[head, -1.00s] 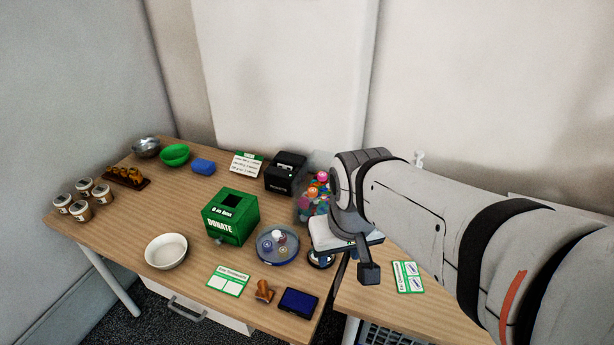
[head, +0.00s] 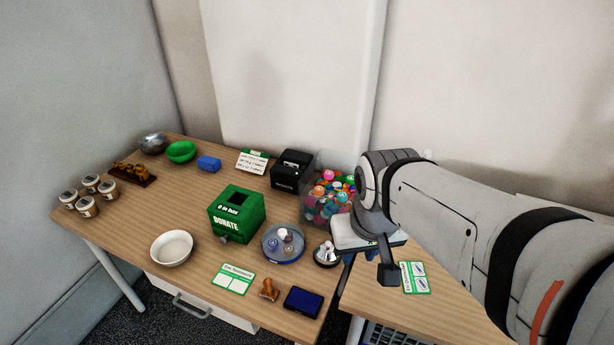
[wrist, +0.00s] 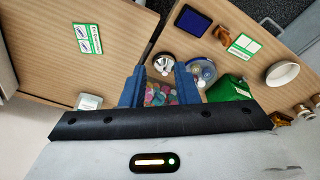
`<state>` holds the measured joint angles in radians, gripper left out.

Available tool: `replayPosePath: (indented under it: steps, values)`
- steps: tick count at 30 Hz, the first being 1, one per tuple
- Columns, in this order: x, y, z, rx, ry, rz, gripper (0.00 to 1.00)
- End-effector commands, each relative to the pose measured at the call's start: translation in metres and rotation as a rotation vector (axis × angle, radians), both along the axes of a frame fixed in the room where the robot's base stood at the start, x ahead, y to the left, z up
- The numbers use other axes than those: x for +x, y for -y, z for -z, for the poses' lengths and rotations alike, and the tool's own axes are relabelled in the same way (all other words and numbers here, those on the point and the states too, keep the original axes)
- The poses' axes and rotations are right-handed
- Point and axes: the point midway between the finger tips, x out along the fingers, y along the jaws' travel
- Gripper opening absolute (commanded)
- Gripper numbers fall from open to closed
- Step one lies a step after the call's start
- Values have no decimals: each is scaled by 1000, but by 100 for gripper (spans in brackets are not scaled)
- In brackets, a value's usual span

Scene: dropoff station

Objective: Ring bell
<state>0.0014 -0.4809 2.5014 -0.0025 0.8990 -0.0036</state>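The silver call bell (head: 326,253) stands on its dark base near the right edge of the wooden table, just right of a round blue tray (head: 283,257). It also shows in the wrist view (wrist: 163,64), just beyond the tips of my fingers. My gripper (wrist: 160,80) is open there, its two blue fingers spread with nothing held between them. In the head view my wrist hides most of the gripper, which hangs to the right of the bell and apart from it.
A clear container of colourful balls (head: 328,197) stands behind the bell. A green donation box (head: 237,215) is left of the tray. A wooden stamp (head: 269,290) and blue ink pad (head: 303,302) lie in front. A gap separates the table from a second one at right.

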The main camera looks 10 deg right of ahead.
Motion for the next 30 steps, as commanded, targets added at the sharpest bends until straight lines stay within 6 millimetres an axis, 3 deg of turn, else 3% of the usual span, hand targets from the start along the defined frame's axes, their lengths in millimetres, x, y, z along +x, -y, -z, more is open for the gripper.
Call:
replayPosePath:
  steps: [10, 30]
  values:
    - [0, 0, 0, 0, 0, 0, 0]
    - [0, 0, 0, 0, 0, 0, 0]
